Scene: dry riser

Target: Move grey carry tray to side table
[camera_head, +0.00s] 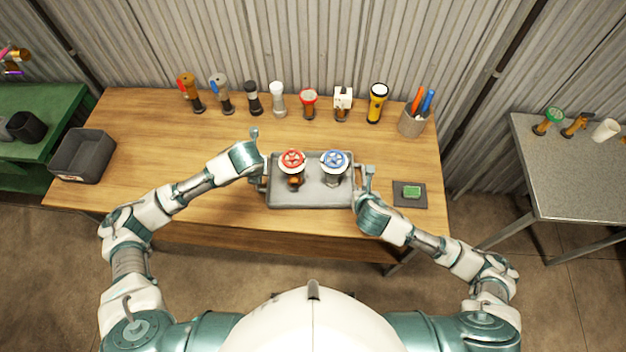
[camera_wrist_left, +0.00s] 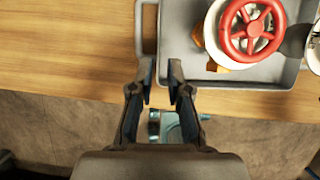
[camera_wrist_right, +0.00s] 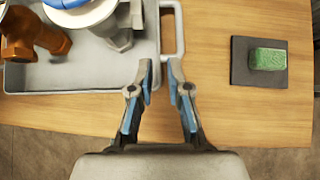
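The grey carry tray (camera_head: 310,198) lies flat on the wooden workbench, near its front edge. On it stand a valve with a red handwheel (camera_head: 292,160) and a valve with a blue handwheel (camera_head: 334,160). My left gripper (camera_head: 260,160) is at the tray's left end. My right gripper (camera_head: 362,186) is at the tray's right end. In the right wrist view its fingers (camera_wrist_right: 160,75) are apart, near the right handle (camera_wrist_right: 180,35).
A grey metal table (camera_head: 580,185) stands right across a floor gap, with several items along its back. A green table (camera_head: 60,108) stands left. A sponge on a dark mat (camera_head: 410,203) lies right of the tray. Several torches and valves line the bench's back, beside a tool cup (camera_head: 412,122). A grey bin (camera_head: 82,160) sits left.

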